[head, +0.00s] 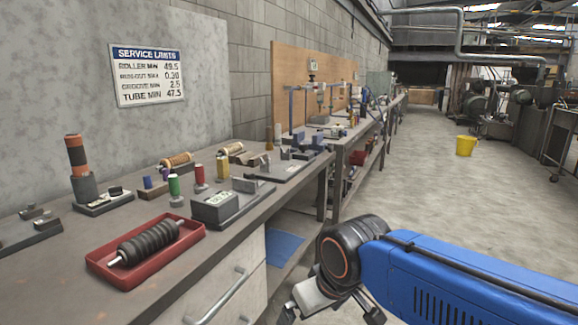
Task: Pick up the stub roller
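A dark ribbed roller (149,241) with thin pale shaft ends lies in a red tray (108,277) at the front of the bench. No label marks it as the stub roller. Other roller-like pieces stand or lie behind it: an orange-and-black cylinder (76,155) upright on a grey block, a green one (174,187), a red one (199,174) and an orange one (176,159) lying on a stand. My gripper (331,312) hangs at the bottom edge, right of the bench and away from the tray. Its fingertips are cut off by the frame, and I see nothing held.
A grey box gauge (215,207) stands right of the tray. Fixtures (290,164) and a second bench (352,138) extend behind. Drawers (226,297) with a handle face the aisle. A yellow bucket (465,146) stands on the open floor (440,190).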

